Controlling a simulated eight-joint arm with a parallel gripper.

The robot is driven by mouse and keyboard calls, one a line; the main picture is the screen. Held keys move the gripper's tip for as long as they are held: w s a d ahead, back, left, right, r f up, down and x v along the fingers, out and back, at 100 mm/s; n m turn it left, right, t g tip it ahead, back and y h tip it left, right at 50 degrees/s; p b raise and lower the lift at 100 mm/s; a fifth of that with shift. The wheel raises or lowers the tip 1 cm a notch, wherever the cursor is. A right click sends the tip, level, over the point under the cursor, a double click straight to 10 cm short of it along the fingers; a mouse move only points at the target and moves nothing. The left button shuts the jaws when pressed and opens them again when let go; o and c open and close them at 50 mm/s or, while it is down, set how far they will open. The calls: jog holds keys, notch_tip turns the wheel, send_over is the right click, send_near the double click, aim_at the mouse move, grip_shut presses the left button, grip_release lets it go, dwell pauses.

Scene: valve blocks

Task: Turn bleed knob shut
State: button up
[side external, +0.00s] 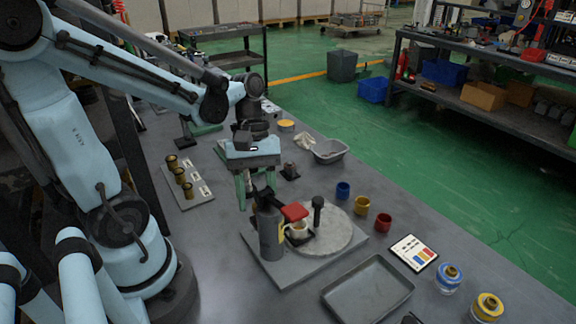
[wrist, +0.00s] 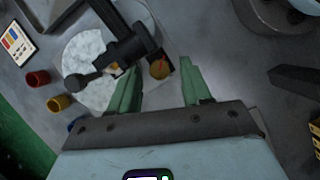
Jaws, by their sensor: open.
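The valve block stands on a grey plate with a pale round disc (side external: 340,235). In the side view it shows a dark grey cylinder (side external: 270,232), a red piece (side external: 294,211) and a black upright knob (side external: 318,205). In the wrist view a small round brassy knob with a red mark (wrist: 159,70) sits beside the black valve body (wrist: 128,48); I cannot tell for sure that it is the bleed knob. My gripper (side external: 257,198) is open and points down behind the cylinder. In the wrist view its green fingers (wrist: 160,82) appear on either side of the brassy knob, with nothing gripped; contact is unclear.
Blue (side external: 343,190), yellow (side external: 362,205) and red (side external: 383,223) cups stand right of the disc. An empty grey tray (side external: 368,292), a colour card (side external: 413,252) and two jars lie nearer the front. A rack of brass fittings (side external: 187,182) stands left of my gripper.

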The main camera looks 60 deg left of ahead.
jog(key=shift+r, duration=0.1)
jog(key=v, duration=1.2)
jog(key=shift+a, duration=0.1)
jog(key=s+n+t, duration=0.4)
jog(key=n, duration=0.5)
jog(key=x, duration=0.8)
jog(key=s+x, duration=0.1)
jog(key=x, duration=0.3)
jog(key=shift+c, duration=0.3)
grip_shut()
